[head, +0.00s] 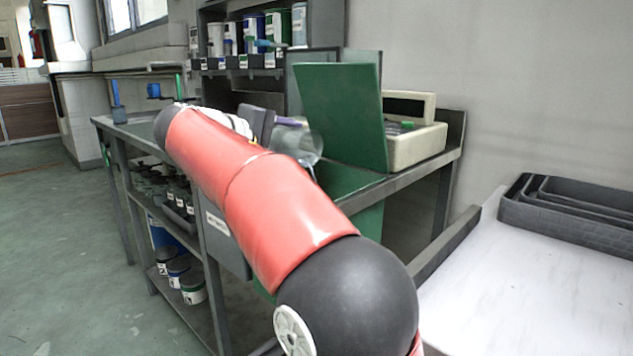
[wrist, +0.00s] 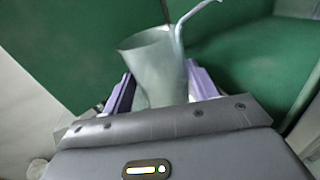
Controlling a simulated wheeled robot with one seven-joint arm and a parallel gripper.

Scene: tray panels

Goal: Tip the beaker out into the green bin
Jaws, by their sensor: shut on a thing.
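My gripper (head: 287,124) is at the bench, and its purple fingers show beyond my red arm. It is shut on a clear, pale beaker (head: 303,146), which looks tilted in the head view. In the wrist view the beaker (wrist: 152,62) sits between the purple fingers of my gripper (wrist: 160,75), with its wide mouth away from the palm. A thin bent pale rod (wrist: 181,32) shows at its right edge. I cannot tell whether anything is in the beaker. I cannot make out a green bin for certain; green panels (head: 343,115) stand at the bench.
A cream box-shaped device (head: 418,146) stands right of the green panel. A rack with several cans (head: 250,38) is behind the bench (head: 395,184). A white table (head: 520,290) with dark nested trays (head: 570,215) is at right. Floor at left is clear.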

